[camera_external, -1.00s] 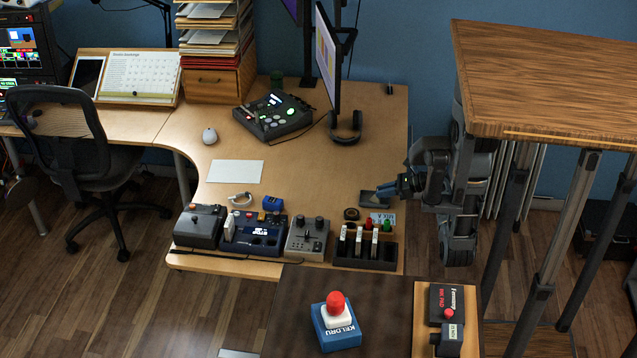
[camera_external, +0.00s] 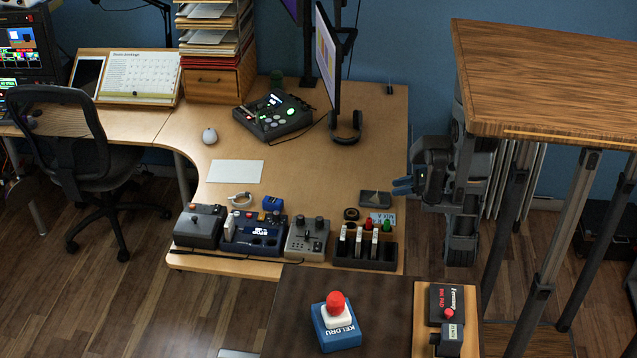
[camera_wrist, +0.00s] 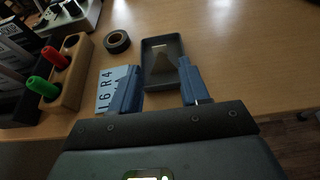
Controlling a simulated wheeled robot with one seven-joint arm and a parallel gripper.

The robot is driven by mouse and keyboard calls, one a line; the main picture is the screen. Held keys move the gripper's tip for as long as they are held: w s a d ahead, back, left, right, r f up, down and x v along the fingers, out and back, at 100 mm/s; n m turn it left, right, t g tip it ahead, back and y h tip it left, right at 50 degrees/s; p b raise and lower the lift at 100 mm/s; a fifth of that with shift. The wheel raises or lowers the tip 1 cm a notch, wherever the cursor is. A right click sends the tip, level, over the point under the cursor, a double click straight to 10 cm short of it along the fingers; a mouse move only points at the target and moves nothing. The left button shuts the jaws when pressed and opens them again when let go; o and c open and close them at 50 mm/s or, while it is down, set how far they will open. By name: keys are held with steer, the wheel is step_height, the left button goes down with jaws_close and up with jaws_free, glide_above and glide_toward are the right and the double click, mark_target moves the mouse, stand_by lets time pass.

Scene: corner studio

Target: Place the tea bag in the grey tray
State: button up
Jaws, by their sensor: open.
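The grey tray (camera_external: 366,201) is a small dark rectangular tray lying on the desk near its right edge. The tea bag is a tiny light mark in the external view (camera_external: 376,196). My gripper (camera_external: 400,186) is to the right of the tray, apart from it and above the desk edge. In the wrist view its blue fingers (camera_wrist: 158,72) are spread apart with nothing between them, and the tray shows beyond them.
A black tape roll (camera_wrist: 117,41) and a blue lettered plate (camera_wrist: 117,85) lie left of the tray. A wooden holder with red and green pens (camera_wrist: 73,72) and a black rack (camera_external: 364,258) are close by. A tall wooden table (camera_external: 545,70) stands right of my arm.

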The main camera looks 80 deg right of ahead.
steer(key=v, duration=0.6)
